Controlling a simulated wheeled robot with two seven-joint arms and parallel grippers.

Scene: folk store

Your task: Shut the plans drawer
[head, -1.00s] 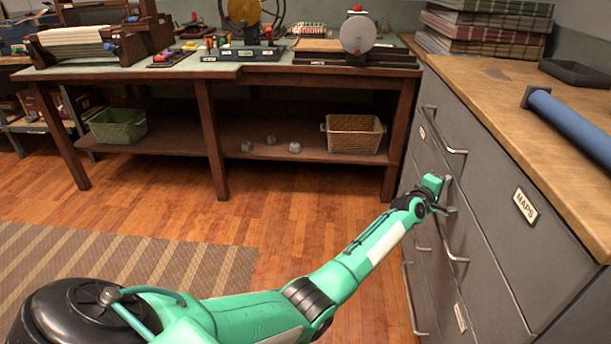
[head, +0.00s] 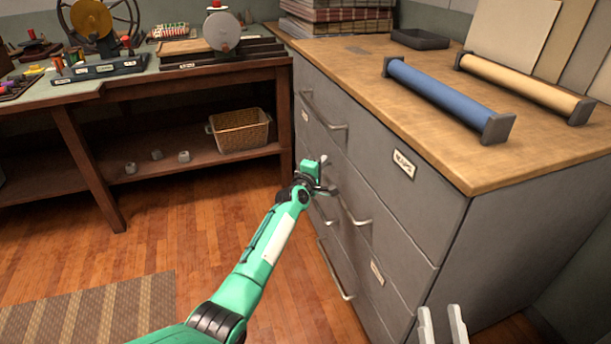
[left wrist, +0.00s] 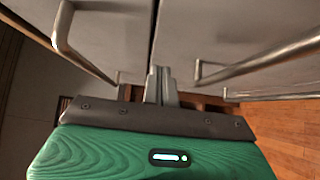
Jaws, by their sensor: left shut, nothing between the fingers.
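The grey drawer cabinet (head: 460,235) stands at the right, with metal bar handles. One label (head: 404,163) on an upper front reads MAPS; the other labels are too small to read, so I cannot tell which drawer is plans. No drawer visibly stands far out. My left gripper (head: 328,174) is shut and empty at the cabinet's front, close to the handles. In the left wrist view the shut fingers (left wrist: 160,84) point at the seam between two drawer fronts, with a handle (left wrist: 66,30) on either side. Contact is unclear. My right gripper (head: 443,325) shows open, its fingers apart, at the bottom edge.
The wooden cabinet top (head: 440,125) carries a blue roll (head: 440,95), a cream roll (head: 525,85), a black tray (head: 420,39) and stacked cloth (head: 335,18). A workbench (head: 185,82) with a basket (head: 239,130) below stands left. The wooden floor is clear before the cabinet.

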